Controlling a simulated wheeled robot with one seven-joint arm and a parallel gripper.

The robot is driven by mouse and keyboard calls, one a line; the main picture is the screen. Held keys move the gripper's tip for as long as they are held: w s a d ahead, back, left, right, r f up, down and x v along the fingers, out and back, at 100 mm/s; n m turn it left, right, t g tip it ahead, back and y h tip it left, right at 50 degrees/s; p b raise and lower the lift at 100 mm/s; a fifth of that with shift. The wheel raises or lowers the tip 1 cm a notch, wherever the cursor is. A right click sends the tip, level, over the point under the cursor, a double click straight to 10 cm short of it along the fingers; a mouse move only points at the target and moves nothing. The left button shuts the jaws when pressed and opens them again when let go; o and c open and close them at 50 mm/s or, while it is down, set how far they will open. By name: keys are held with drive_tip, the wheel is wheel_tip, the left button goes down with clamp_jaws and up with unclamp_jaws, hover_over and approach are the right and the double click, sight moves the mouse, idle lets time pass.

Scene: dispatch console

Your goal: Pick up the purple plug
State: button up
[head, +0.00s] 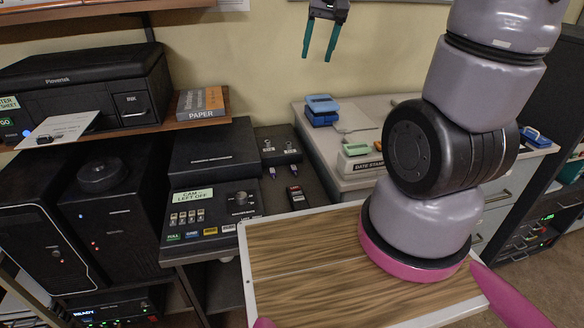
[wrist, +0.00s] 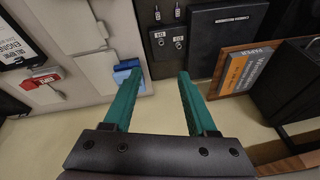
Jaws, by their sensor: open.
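Two small plugs lie in front of a black two-socket box (head: 277,148) on the dark desk; both look purplish and too small to tell apart by colour. One is the left plug (head: 272,172), the other the right plug (head: 289,171). In the wrist view two small plug shapes show at the top, one plug (wrist: 157,14) and another plug (wrist: 178,11), beyond the socket box (wrist: 169,39). My gripper (head: 319,55) has teal fingers, open and empty, high by the back wall, well apart from the plugs. Its fingers also frame the wrist view (wrist: 158,80).
A black console (head: 212,213) stands left of the plugs, a small dark device (head: 297,196) in front of them. A light counter (head: 345,112) with a date stamp (head: 360,162) and blue boxes (head: 321,108) is right. A paper box (head: 200,103) sits on the shelf.

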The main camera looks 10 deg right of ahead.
drive_tip(key=w+a+f+n+g, duration=0.1)
drive_tip(key=w+f, duration=0.3)
drive_tip(key=f, duration=0.4)
drive_tip(key=w+a+f+g, duration=0.1)
drive_tip(key=w+f, duration=0.2)
drive_tip(key=f, duration=0.4)
drive_tip(key=n+g+h, duration=0.1)
drive_tip(key=n+g, duration=0.1)
hover_over(294, 167)
wheel_tip(294, 167, down, 18)
drive_tip(key=shift+r, duration=0.1)
drive_tip(key=shift+a+f, duration=0.1)
drive_tip(key=shift+f, duration=3)
clamp_jaws()
